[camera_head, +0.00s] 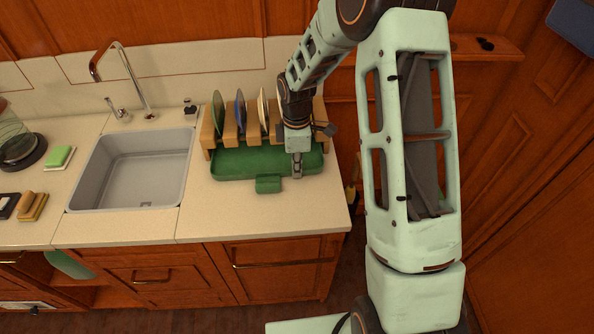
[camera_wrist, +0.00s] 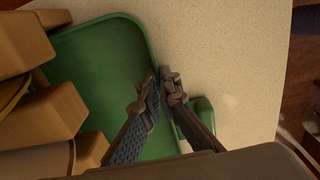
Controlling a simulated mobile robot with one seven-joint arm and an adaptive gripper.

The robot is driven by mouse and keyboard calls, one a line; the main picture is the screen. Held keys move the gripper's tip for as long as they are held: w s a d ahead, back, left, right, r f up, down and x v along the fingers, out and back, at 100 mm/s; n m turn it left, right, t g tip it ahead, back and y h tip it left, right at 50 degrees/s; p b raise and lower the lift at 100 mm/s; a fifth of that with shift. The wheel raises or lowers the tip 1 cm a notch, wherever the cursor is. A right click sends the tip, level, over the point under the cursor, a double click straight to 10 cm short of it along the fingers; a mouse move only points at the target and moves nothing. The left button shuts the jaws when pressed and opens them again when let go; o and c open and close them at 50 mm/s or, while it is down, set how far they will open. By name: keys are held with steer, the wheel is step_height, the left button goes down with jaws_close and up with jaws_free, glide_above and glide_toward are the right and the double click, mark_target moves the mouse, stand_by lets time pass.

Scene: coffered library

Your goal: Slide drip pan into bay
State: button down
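The green drip pan (camera_head: 235,165) lies on the counter, jutting out in front of the wooden plate rack (camera_head: 208,140). Its back part is hidden by the rack, so the bay under the rack is not clearly seen. A small green tab (camera_head: 268,184) stands at the pan's front edge. My gripper (camera_head: 297,175) points down at the pan's front rim, right of the tab. In the wrist view, my gripper's fingertips (camera_wrist: 162,82) close over the rim of the pan (camera_wrist: 100,50), one finger on each side. The rack's wooden blocks (camera_wrist: 50,115) are at the left there.
Several plates (camera_head: 240,115) stand upright in the rack. A grey sink (camera_head: 135,170) with a faucet (camera_head: 130,85) is to the left. A green sponge (camera_head: 59,156) and a brush (camera_head: 35,206) lie farther left. The counter (camera_head: 270,220) in front of the pan is clear.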

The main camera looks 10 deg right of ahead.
steer(key=shift+w, duration=0.5)
steer(key=c, duration=2.1)
jaws_free()
steer(key=shift+s+d+r, duration=0.1)
steer(key=shift+r, duration=5.95)
